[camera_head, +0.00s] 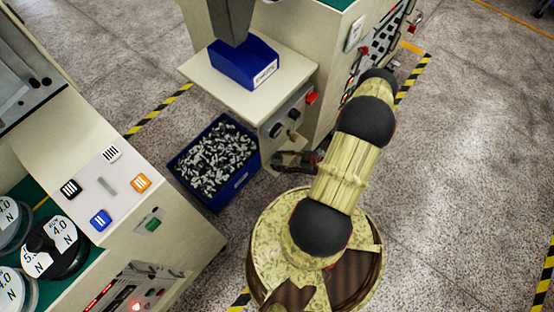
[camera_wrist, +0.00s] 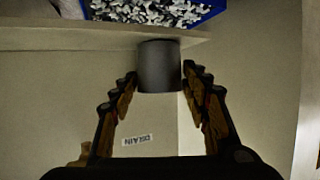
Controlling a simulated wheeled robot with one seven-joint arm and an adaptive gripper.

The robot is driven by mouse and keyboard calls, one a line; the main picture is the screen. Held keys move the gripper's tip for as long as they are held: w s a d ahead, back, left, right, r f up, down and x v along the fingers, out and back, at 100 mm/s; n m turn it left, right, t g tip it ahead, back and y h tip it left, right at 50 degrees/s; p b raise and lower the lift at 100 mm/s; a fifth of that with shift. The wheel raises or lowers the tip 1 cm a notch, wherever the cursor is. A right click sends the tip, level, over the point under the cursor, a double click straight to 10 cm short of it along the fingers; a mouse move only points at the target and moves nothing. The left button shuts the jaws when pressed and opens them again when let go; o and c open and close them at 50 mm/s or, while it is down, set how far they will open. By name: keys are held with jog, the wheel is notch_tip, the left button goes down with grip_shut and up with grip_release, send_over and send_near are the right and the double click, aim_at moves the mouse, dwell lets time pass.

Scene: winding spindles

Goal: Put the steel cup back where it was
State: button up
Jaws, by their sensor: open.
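A plain grey cylinder, which looks like the steel cup (camera_wrist: 159,66), shows in the wrist view at the edge of a pale ledge (camera_wrist: 60,37). My gripper (camera_wrist: 159,74) is open, with one finger on each side of the cup. Small gaps show beside it, and I cannot tell whether either finger touches it. In the head view my gripper (camera_head: 290,160) is a dark shape low beside the machine with the shelf, partly hidden by my arm. The cup cannot be made out there.
A blue bin of small metal pieces (camera_head: 214,160) stands left of my gripper; its blue rim tops the wrist view. A blue box (camera_head: 243,64) sits on the shelf (camera_head: 205,76) above. A console (camera_head: 130,150) stands at left. Open floor (camera_head: 450,190) lies at right.

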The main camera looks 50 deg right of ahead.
jog(key=p+v, duration=0.3)
jog(key=v, duration=0.7)
jog(key=shift+s, duration=0.2)
jog(key=shift+d, duration=0.15)
